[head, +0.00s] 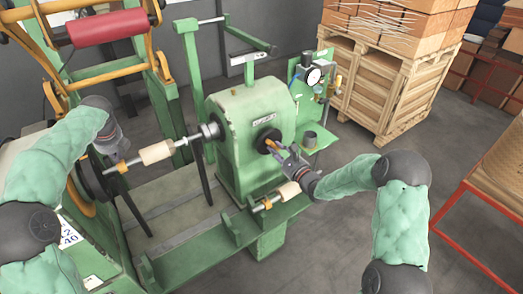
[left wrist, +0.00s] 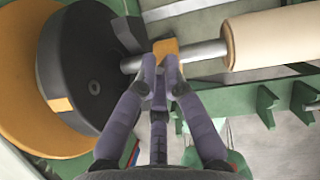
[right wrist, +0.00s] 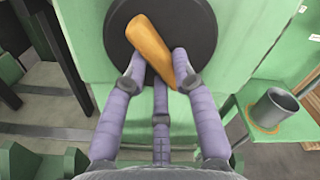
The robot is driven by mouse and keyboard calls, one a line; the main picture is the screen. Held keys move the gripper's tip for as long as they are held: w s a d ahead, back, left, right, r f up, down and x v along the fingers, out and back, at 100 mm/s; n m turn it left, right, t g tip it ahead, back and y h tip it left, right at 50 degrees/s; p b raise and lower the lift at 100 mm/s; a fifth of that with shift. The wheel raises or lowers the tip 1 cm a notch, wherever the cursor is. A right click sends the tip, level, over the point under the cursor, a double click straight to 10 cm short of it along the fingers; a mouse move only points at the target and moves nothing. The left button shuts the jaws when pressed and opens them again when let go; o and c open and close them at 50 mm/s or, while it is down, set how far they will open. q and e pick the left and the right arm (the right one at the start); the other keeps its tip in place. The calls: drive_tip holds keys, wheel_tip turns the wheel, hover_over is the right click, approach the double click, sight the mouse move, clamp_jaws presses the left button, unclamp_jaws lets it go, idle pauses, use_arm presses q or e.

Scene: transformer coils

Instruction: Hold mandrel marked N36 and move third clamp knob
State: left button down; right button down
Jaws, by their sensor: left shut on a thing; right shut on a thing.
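A mandrel with a pale wooden cylinder (head: 157,152) on a metal shaft lies across the winding machine, and it also shows in the left wrist view (left wrist: 270,38). I read no N36 mark on it. My left gripper (head: 122,164) is shut on the yellow block (left wrist: 166,48) on the shaft, beside a black disc (left wrist: 85,65). An orange knob (right wrist: 150,45) sticks out from a black round plate (right wrist: 190,25) on the green headstock (head: 245,135). My right gripper (right wrist: 158,78) is shut on this knob. I cannot tell whether it is the third one.
A second wooden cylinder (head: 289,191) lies on brackets at the machine's front. A grey cup (right wrist: 272,107) stands on a green shelf right of the plate. A red roller (head: 105,28) is at upper left. Wooden crates (head: 380,80) stand behind.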

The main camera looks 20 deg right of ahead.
drive_tip(key=shift+s+a+m, duration=0.1)
drive_tip(key=shift+a+m, duration=0.2)
drive_tip(key=shift+m, duration=0.6)
drive_tip(key=shift+a+m, duration=0.25)
drive_tip(key=shift+m, duration=0.65)
drive_tip(key=c, duration=1)
unclamp_jaws()
drive_tip(key=shift+s, duration=0.1)
drive_tip(key=shift+d+r, duration=0.1)
drive_tip(key=shift+d, duration=0.1)
drive_tip(key=shift+v, duration=6.85)
